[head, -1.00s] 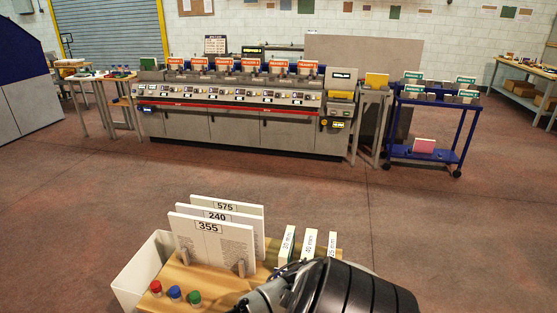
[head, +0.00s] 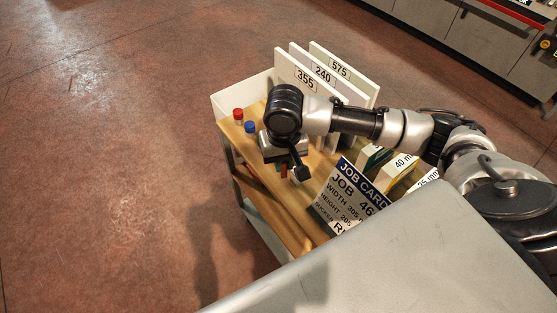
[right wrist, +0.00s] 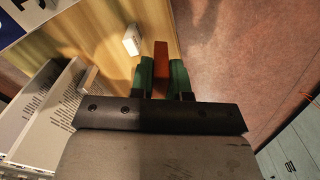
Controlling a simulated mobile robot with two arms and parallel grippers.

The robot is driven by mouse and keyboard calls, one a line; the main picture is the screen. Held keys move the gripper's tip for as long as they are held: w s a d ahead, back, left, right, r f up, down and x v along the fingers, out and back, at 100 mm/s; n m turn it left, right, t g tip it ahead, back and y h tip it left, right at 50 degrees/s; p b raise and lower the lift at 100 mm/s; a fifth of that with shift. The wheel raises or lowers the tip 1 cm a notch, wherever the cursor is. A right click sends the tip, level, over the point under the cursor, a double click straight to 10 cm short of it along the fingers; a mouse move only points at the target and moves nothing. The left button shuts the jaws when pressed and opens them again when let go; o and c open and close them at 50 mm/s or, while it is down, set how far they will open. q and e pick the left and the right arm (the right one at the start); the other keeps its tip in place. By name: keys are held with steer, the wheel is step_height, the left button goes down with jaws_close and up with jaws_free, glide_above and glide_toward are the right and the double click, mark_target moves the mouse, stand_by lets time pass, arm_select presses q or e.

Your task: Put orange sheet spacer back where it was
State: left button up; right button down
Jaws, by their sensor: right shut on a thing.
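The orange sheet spacer (right wrist: 161,56) is a small orange block between the green fingers of my right gripper (right wrist: 162,76) in the right wrist view. The gripper is shut on it, over the wooden cart top (right wrist: 110,50) near its edge. In the head view my right gripper (head: 287,168) points down over the cart's front part. Only a small bit of orange shows there, and the gripper hides most of the spacer. I cannot tell whether the spacer touches the wood. My left gripper is not in view.
White boards marked 355 (head: 297,80), 240 and 575 stand behind the gripper. Red (head: 238,116) and blue (head: 250,127) capped pieces stand to its left. A job card (head: 345,195) stands close on the right. A small white block (right wrist: 132,40) lies beside the fingers.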

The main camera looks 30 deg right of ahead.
steer(key=w+d+f, duration=0.1)
steer(key=w, duration=0.1)
steer(key=w+d+f, duration=0.1)
steer(key=w+f, duration=0.1)
steer(key=w, duration=0.1)
steer(key=w+d+f, duration=0.1)
steer(key=w+f, duration=0.1)
steer(key=w, duration=0.1)
steer(key=shift+w+d+f, duration=0.15)
steer(key=shift+w+f, duration=0.05)
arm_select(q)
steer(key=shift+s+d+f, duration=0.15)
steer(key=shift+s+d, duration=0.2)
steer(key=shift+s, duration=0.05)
arm_select(e)
steer(key=shift+f, duration=2.1)
steer(key=shift+d+f, duration=0.1)
steer(key=c, duration=1.1)
jaws_free()
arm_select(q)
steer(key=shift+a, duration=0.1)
arm_select(e)
step_height(320, 180, up, 12)
